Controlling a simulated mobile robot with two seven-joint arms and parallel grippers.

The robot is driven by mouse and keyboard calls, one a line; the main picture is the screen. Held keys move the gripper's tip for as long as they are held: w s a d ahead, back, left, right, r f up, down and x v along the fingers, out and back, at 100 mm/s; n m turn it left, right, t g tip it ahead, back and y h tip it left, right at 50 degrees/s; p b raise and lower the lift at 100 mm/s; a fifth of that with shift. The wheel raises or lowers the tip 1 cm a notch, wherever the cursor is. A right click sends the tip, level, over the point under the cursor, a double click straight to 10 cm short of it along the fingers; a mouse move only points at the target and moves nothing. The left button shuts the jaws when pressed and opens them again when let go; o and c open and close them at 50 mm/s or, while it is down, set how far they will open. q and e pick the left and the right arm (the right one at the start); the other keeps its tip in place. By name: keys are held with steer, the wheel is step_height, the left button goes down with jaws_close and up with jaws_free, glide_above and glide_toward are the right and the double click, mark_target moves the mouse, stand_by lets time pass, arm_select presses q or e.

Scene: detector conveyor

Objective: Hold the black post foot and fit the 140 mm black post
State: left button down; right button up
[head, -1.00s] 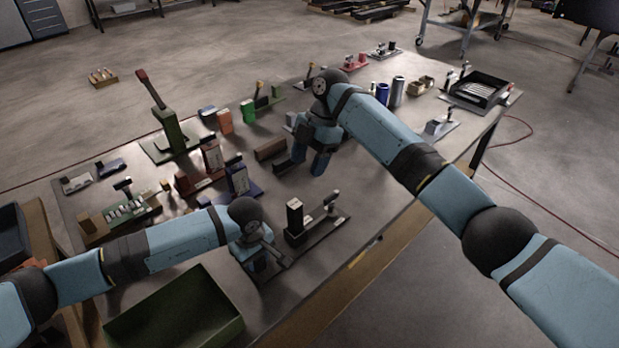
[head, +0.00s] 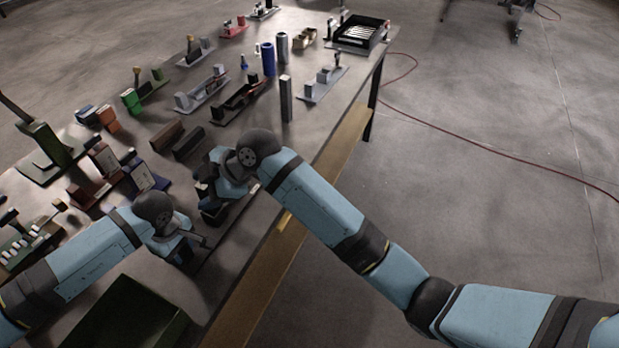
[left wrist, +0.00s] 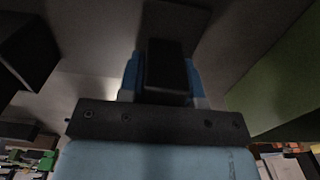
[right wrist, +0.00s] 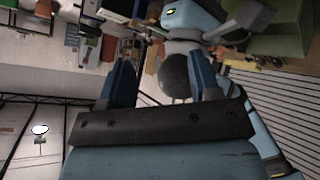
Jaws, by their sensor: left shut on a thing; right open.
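My left gripper (head: 188,252) is low at the table's front edge. In the left wrist view its blue fingers (left wrist: 163,88) are shut on a dark block, which appears to be part of the black post foot (left wrist: 165,62). In the head view my arms hide most of the foot. My right gripper (head: 210,190) is just beyond the left one, low over the table. In the right wrist view its fingers (right wrist: 168,88) are apart, with no held thing visible. A tall dark post (head: 286,100) with a pale top stands upright near the right edge; I cannot tell whether it is the 140 mm post.
A dark block (head: 188,142) and a brown block (head: 167,136) lie beyond my right gripper. A blue cylinder (head: 268,60) and a grey cylinder (head: 282,48) stand farther back. A green bin (head: 130,318) is at the near left.

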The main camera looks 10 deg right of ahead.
steer(key=s+d+f+m+t+h, duration=0.3)
steer(key=s+d+f+m, duration=0.5)
steer(key=s+d+f, duration=0.3)
steer(key=s+d+f+m+t+h, duration=0.2)
steer(key=s+d+f+m+t, duration=0.3)
steer(key=d, duration=1.3)
steer(key=s+f+m, duration=0.4)
steer(key=s+f, duration=0.2)
steer(key=s, duration=0.2)
steer(key=shift+d+f+m+t+h, duration=0.2)
steer(key=shift+f+m+t+h, duration=0.1)
steer(key=shift+h, duration=0.1)
arm_select(q)
steer(key=c, duration=0.7)
jaws_free()
